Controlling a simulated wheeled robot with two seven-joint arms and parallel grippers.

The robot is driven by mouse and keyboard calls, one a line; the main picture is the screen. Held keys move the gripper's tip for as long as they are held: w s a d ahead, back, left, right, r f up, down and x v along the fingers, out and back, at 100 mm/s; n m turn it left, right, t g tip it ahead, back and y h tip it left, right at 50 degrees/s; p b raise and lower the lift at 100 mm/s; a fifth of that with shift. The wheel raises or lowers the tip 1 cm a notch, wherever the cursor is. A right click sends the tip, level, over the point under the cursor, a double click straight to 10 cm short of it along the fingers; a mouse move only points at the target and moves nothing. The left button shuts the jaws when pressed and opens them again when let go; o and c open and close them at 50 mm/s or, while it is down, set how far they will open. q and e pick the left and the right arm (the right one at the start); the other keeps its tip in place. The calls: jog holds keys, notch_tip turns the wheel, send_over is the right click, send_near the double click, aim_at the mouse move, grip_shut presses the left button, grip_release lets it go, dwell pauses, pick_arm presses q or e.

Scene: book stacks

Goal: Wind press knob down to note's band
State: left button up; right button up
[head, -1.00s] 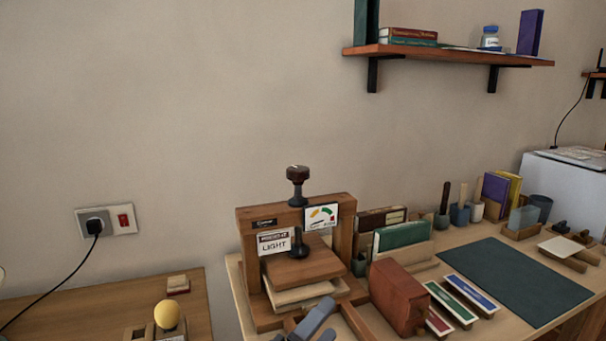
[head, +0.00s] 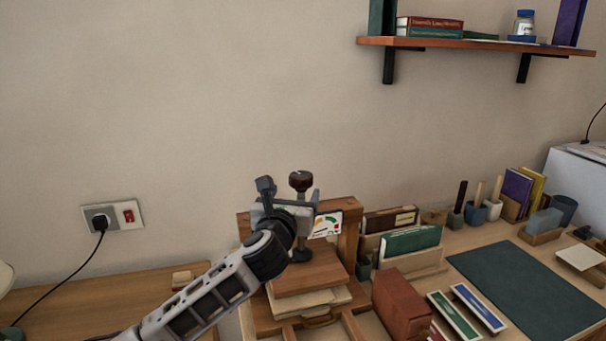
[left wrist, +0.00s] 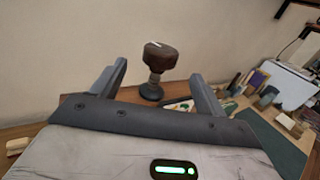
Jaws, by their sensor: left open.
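The press (head: 354,240) is a wooden frame on the desk with a dark round knob (head: 300,181) on top of its vertical screw. In the left wrist view the brown knob (left wrist: 162,54) with a pale mark stands ahead, between my finger lines and apart from them. My left gripper (head: 289,192) is open in front of the press, just below knob height. The coloured band gauge (head: 328,223) shows in part at the press's right side. The note reading LIGHT is hidden behind my left gripper. Wooden boards (head: 310,280) lie under the screw's foot. My right gripper is not in view.
A reddish-brown block (head: 402,302) stands right of the press, with a green book (head: 410,239) in a holder behind it. Coloured label strips (head: 478,307) and a dark mat (head: 525,285) lie further right. A wall shelf (head: 470,46) hangs above.

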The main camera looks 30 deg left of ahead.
aim_at(303, 176)
pick_arm(q)
jog(key=x, duration=1)
jog(key=shift+d+p, duration=0.15)
jog(key=shift+p, duration=0.15)
jog(key=c, duration=1)
